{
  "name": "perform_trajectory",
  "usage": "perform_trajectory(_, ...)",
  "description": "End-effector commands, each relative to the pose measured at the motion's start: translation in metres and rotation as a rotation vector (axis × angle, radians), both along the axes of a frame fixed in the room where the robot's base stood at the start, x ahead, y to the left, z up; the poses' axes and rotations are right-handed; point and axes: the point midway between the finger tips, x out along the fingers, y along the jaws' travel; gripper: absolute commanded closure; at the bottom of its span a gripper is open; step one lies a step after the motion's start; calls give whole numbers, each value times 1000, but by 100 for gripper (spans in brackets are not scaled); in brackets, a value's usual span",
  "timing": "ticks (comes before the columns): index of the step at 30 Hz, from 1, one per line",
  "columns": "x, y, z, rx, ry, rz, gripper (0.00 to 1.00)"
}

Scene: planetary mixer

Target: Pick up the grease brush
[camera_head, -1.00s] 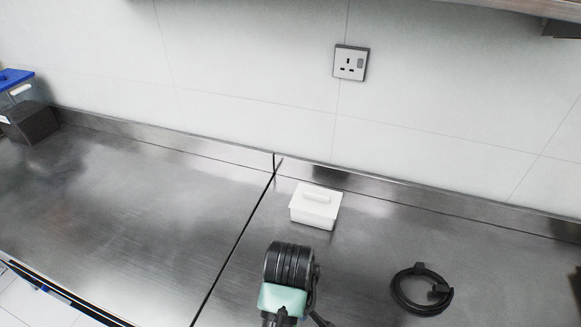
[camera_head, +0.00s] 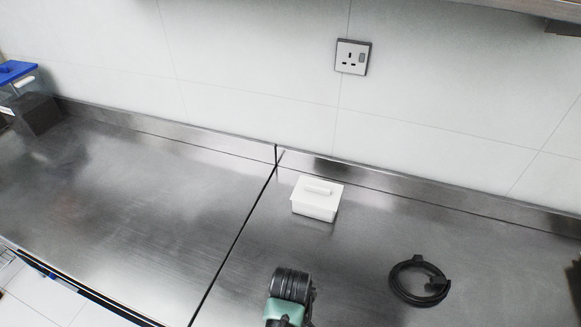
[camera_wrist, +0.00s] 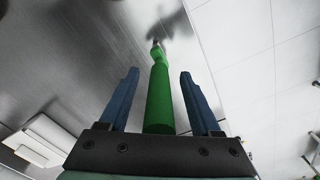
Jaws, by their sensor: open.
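The grease brush (camera_wrist: 158,95) shows in the wrist view as a green handle with a narrow neck and a metal part toward the top of the picture. Its bristle end is dark and hard to make out. My gripper (camera_wrist: 159,73) has two blue fingers, one on each side of the handle, with a visible gap on both sides. It is open and holds nothing. I cannot tell how far the handle is from the palm in depth. In the head view I find neither the brush nor my fingertips; only part of my arm shows at the bottom.
A white lidded box (camera_head: 316,199) stands on the metal counter (camera_head: 120,200) near the back edge. A coiled black cable (camera_head: 418,280) lies at the right. A dark block (camera_head: 37,113) and a blue-lidded container (camera_head: 18,75) are at the far left. The left counter is mostly bare.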

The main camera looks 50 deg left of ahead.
Motion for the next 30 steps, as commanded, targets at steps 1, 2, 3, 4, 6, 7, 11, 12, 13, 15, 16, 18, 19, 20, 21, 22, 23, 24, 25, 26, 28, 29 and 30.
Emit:
perform_trajectory(1, 0, 0, 0, 0, 0, 0, 36)
perform_trajectory(2, 0, 0, 0, 0, 0, 0, 37)
perform_trajectory(3, 0, 0, 0, 0, 0, 0, 44)
perform_trajectory(4, 0, 0, 0, 0, 0, 0, 50)
perform_trajectory(6, 0, 0, 0, 0, 0, 0, 62)
perform_trajectory(7, 0, 0, 0, 0, 0, 0, 68)
perform_trajectory(11, 0, 0, 0, 0, 0, 0, 91)
perform_trajectory(12, 0, 0, 0, 0, 0, 0, 98)
perform_trajectory(13, 0, 0, 0, 0, 0, 0, 100)
perform_trajectory(15, 0, 0, 0, 0, 0, 0, 100)
perform_trajectory(16, 0, 0, 0, 0, 0, 0, 100)
perform_trajectory(18, 0, 0, 1, 0, 0, 0, 100)
perform_trajectory(19, 0, 0, 1, 0, 0, 0, 100)
perform_trajectory(20, 0, 0, 1, 0, 0, 0, 100)
perform_trajectory(21, 0, 0, 1, 0, 0, 0, 100)
perform_trajectory(22, 0, 0, 1, 0, 0, 0, 100)
perform_trajectory(23, 0, 0, 1, 0, 0, 0, 100)
perform_trajectory(24, 0, 0, 2, 0, 0, 0, 100)
perform_trajectory(25, 0, 0, 3, 1, -1, 0, 100)
perform_trajectory(26, 0, 0, 5, 0, 0, 0, 100)
perform_trajectory(28, 1, 1, 11, 2, -3, 0, 100)
perform_trajectory(29, 1, 1, 15, 2, -2, 0, 100)
perform_trajectory(30, 1, 1, 21, 3, -3, 0, 100)
